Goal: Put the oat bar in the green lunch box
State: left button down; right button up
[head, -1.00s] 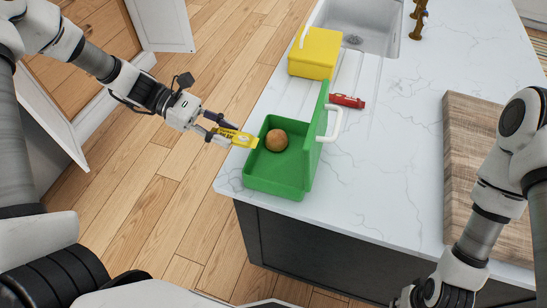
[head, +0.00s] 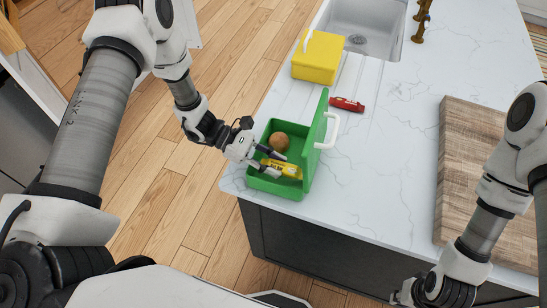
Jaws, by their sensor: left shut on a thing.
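The green lunch box (head: 262,184) stands open near the counter's left edge, its lid upright on the right side with a white handle. A brown round item (head: 279,142) lies inside at the back. My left gripper (head: 272,167) is over the box and shut on the yellow oat bar (head: 288,170). The bar is within the box's outline, near its front; whether it touches the floor of the box I cannot tell. My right gripper (head: 405,296) is at the bottom edge, partly cut off, and its fingers are not clear.
A closed yellow lunch box (head: 317,58) stands behind the green one. A wooden board (head: 470,150) lies at the right, and a sink (head: 365,25) is at the back. The counter's middle is clear.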

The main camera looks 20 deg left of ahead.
pick_arm(q)
jog(key=shift+f+b, duration=0.4)
jog(key=shift+b, duration=0.15)
jog(key=shift+s+f+b, duration=0.15)
jog(key=shift+f+b, duration=0.1)
jog(key=shift+b, duration=0.1)
jog(key=c, duration=0.8)
grip_release()
jog(key=shift+s, duration=0.1)
